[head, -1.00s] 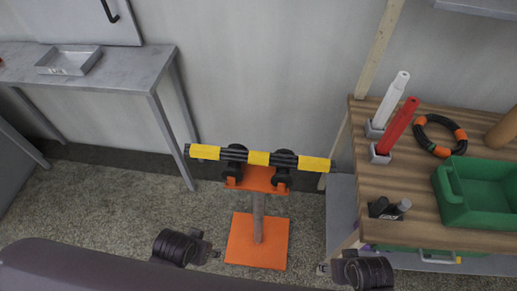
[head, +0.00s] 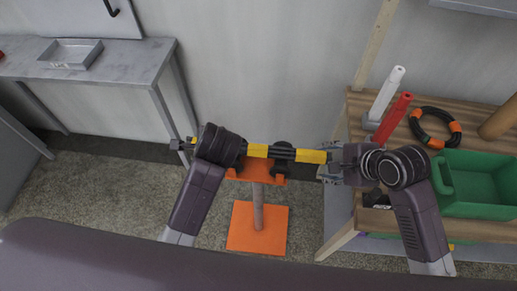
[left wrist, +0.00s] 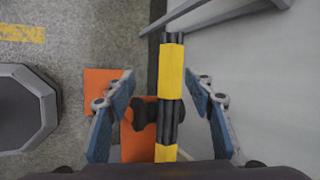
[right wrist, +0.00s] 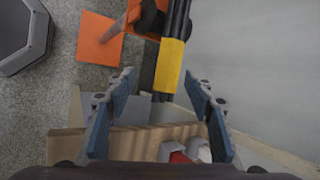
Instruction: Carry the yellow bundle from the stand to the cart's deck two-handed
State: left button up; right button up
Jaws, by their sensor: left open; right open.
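The yellow bundle (head: 310,156) is a group of black hoses with yellow bands. It lies level across the black cradles (head: 282,168) of the orange stand (head: 258,228). My left gripper (left wrist: 160,76) is open over the bundle's left part. In the left wrist view the bundle (left wrist: 170,72) runs between the open fingers, untouched by them. In the head view my left wrist hides that part. My right gripper (head: 330,165) is open at the bundle's right end. In the right wrist view the yellow band (right wrist: 169,64) shows between the spread fingertips. I cannot tell the exact depth.
A grey table (head: 100,75) stands left. The wall is close behind.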

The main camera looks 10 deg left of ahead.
aim_at(311, 156)
pick_arm(q)
jog(key=shift+w+r+m, duration=0.5)
jog(key=shift+w+r, duration=0.05)
jog(key=shift+w, duration=0.1)
pick_arm(e)
jog(key=shift+w+a+r+m, duration=0.2)
jog(key=shift+w+r+m, duration=0.35)
jog(key=shift+m, duration=0.25)
jog(key=shift+f, duration=0.15)
pick_arm(q)
jog(key=shift+x, duration=3.95)
pick_arm(e)
jog(key=shift+x, duration=3.9)
pick_arm(q)
jog(key=shift+a+r, duration=0.1)
jog(key=shift+a, duration=0.05)
grip_shut()
pick_arm(e)
grip_shut()
